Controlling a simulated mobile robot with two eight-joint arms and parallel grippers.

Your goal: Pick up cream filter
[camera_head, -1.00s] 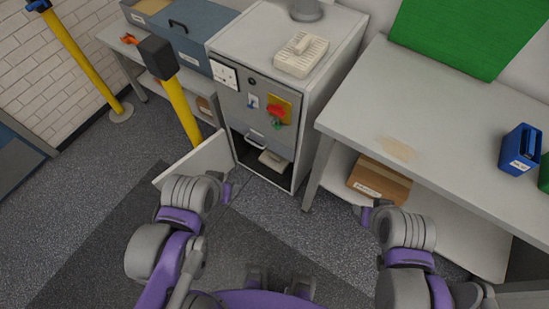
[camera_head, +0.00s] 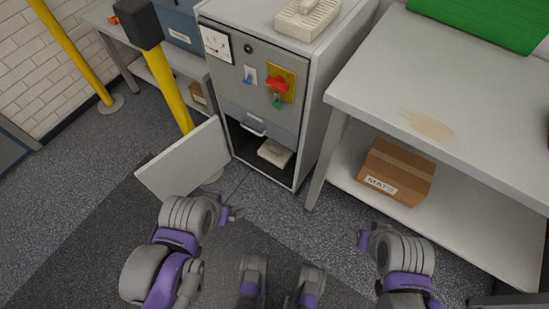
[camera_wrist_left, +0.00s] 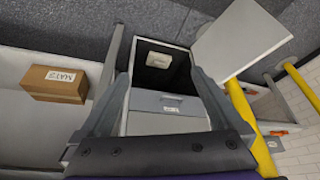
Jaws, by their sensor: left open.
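A cream, slatted filter-like block (camera_head: 307,17) lies on top of the grey cabinet (camera_head: 314,95). A second small cream block (camera_head: 274,153) lies inside the cabinet's open lower compartment; it also shows in the left wrist view (camera_wrist_left: 159,61). I cannot tell which of the two is the filter. My left gripper (camera_head: 232,214) is open and empty, in front of the cabinet and apart from both blocks. Its spread fingers frame the compartment in the wrist view. My right gripper (camera_head: 363,241) is in front of the bench, its jaws too small to read.
The compartment's white door (camera_head: 184,158) hangs open to the left. A yellow post (camera_head: 176,103) with a dark top stands behind it. On the right is a workbench (camera_head: 455,75), with a cardboard box (camera_head: 397,171) on its lower shelf. The floor before the cabinet is clear.

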